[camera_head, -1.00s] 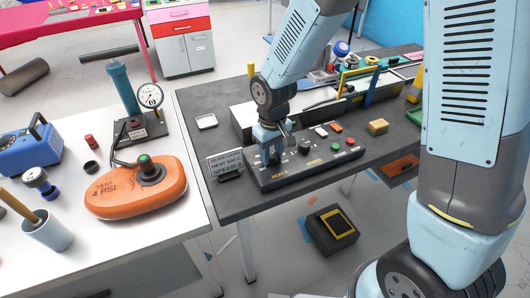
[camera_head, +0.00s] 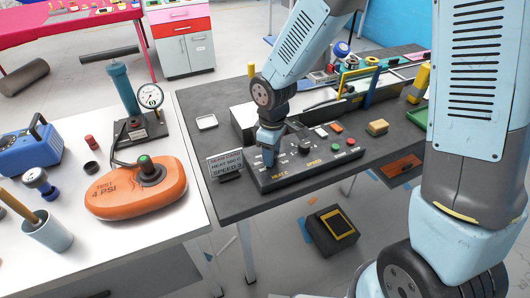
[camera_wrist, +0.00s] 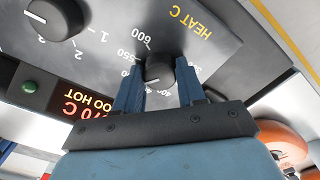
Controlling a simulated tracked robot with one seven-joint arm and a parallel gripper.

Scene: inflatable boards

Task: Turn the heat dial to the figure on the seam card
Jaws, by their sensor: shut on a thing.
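My gripper (camera_head: 268,160) points down over the left part of the control panel (camera_head: 325,165). In the wrist view my gripper (camera_wrist: 160,78) is shut on the heat dial (camera_wrist: 161,68), a black knob with one finger on each side. Figures from the 300s to 600 ring the dial, under yellow HEAT C lettering. The dial's pale mark faces the lower figures, around 400 to 450; the fingers hide part of the scale. The seam card (camera_head: 226,164) stands left of the panel; its HEAT figure is too small to read surely, and SPEED 3 shows below.
The speed dial (camera_wrist: 55,18) sits beside the heat dial. A lit display (camera_wrist: 88,105) shows partly hidden red figures ending in 70 C, and yellow words like TOO HOT. A green button (camera_wrist: 29,87) is near. An orange inflatable (camera_head: 137,188) lies on the white table.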

